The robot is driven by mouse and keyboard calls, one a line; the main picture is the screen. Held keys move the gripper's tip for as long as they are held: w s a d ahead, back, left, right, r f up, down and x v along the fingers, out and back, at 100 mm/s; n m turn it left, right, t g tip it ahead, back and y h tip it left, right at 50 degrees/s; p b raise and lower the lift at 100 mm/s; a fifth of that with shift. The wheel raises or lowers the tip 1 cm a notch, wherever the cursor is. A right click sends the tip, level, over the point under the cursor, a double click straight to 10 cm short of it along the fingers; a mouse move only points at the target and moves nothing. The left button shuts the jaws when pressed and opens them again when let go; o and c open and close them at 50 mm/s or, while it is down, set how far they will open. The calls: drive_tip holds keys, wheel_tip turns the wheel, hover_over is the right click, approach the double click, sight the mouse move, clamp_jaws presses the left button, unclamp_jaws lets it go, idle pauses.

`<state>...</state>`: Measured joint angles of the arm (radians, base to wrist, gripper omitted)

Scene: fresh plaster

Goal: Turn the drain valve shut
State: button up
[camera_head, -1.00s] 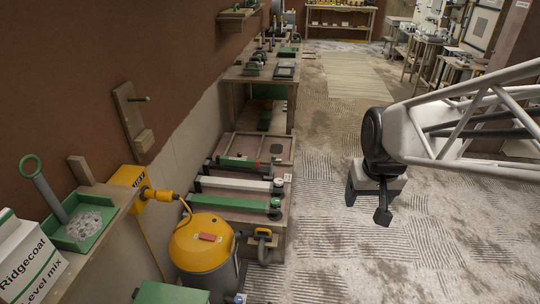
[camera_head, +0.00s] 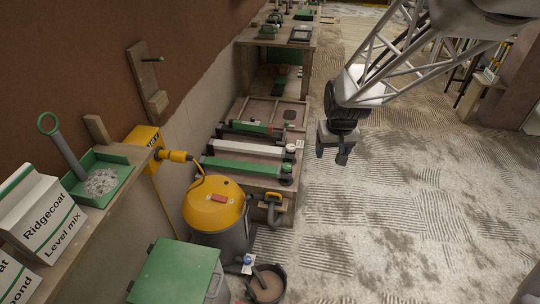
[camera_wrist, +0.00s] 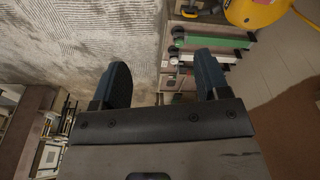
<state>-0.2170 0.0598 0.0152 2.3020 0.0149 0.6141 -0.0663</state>
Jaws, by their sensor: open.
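A small blue and pale fitting (camera_head: 247,261), which looks like the drain valve, sits low at the front of a grey vacuum drum with a yellow lid (camera_head: 213,207). A dark bucket (camera_head: 281,291) with brownish contents stands beside it, with a grey pipe-like part reaching over it. Whether the valve is open is too small to tell. My gripper (camera_head: 333,153) is open and empty, well above the floor, up and right of the drum. Its two dark blue fingers (camera_wrist: 163,82) stand apart in the wrist view. The yellow lid also shows there (camera_wrist: 248,12); the valve does not.
A green-lidded box (camera_head: 175,272) stands left of the bucket. A low bench carries long green and white levels (camera_head: 240,168) behind the drum. A wall shelf holds a green tray (camera_head: 107,190) and Ridgecoat bags (camera_head: 45,222). The ridged floor at right (camera_head: 400,240) is clear.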

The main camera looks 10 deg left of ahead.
drive_tip(key=w+a+f+n, duration=0.1)
drive_tip(key=w+a+f, duration=0.45)
drive_tip(key=f, duration=0.35)
drive_tip(key=w+a+f+n, duration=0.1)
drive_tip(key=w+a+f, duration=0.4)
drive_tip(key=f, duration=0.4)
drive_tip(key=n+g, duration=0.2)
drive_tip(key=n, duration=0.2)
hover_over(247, 259)
drive_tip(key=f, duration=5.4)
drive_tip(key=shift+w+f, duration=0.25)
drive_tip(key=shift+f, duration=0.15)
drive_tip(key=shift+s+f, duration=0.15)
drive_tip(key=shift+f, duration=0.15)
drive_tip(key=shift+f, duration=0.15)
drive_tip(key=shift+f, duration=3.75)
